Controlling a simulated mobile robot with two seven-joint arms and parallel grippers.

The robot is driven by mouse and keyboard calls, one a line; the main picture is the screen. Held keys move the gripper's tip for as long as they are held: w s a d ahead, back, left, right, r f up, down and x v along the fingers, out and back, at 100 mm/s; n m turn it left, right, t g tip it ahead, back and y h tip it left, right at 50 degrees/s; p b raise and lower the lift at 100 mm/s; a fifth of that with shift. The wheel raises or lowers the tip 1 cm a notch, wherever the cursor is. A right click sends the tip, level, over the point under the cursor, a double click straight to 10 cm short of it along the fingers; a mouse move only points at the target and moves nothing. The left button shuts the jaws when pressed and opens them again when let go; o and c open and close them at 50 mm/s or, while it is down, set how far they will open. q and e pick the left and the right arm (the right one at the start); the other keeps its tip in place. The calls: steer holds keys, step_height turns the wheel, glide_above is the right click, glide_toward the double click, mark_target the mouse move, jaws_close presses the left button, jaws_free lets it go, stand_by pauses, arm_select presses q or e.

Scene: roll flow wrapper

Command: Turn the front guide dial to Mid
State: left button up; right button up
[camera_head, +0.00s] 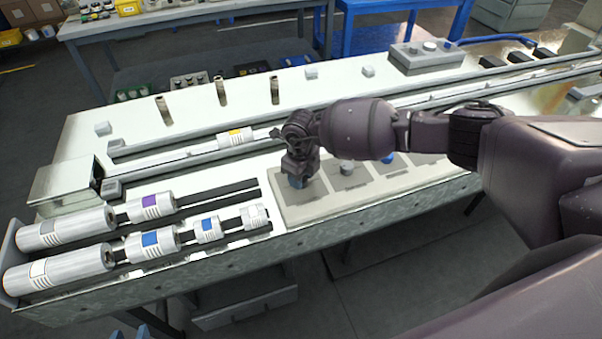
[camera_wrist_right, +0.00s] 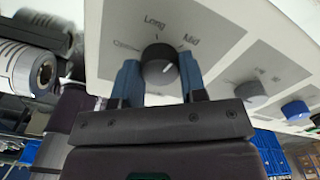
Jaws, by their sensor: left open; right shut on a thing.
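A dark round dial (camera_wrist_right: 158,66) on the light panel (camera_wrist_right: 110,75) shows in the right wrist view, with the labels Long and Mid beyond it and a less readable label to the left. My right gripper (camera_wrist_right: 158,80) is shut on this dial, with a blue finger on each side. A pale mark shows on the dial, but I cannot tell which label it points to. In the head view the right gripper (camera_head: 296,182) hides the dial at the panel's left end. Two blue fingertips at the bottom edge appear to be my left gripper (camera_head: 131,333), apart and empty.
More dials stand along the panel, a grey one (camera_wrist_right: 250,94) and a blue one (camera_wrist_right: 295,110). White rolls (camera_head: 70,272) lie left of the panel on the long bench. A grey control box (camera_head: 425,57) stands at the back right.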

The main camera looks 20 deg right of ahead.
steer(key=shift+r+m+p, duration=0.1)
steer(key=shift+m+p, duration=0.4)
steer(key=shift+m, duration=1.2)
steer(key=o, duration=0.9)
step_height(320, 180, up, 11)
steer(key=shift+f, duration=0.15)
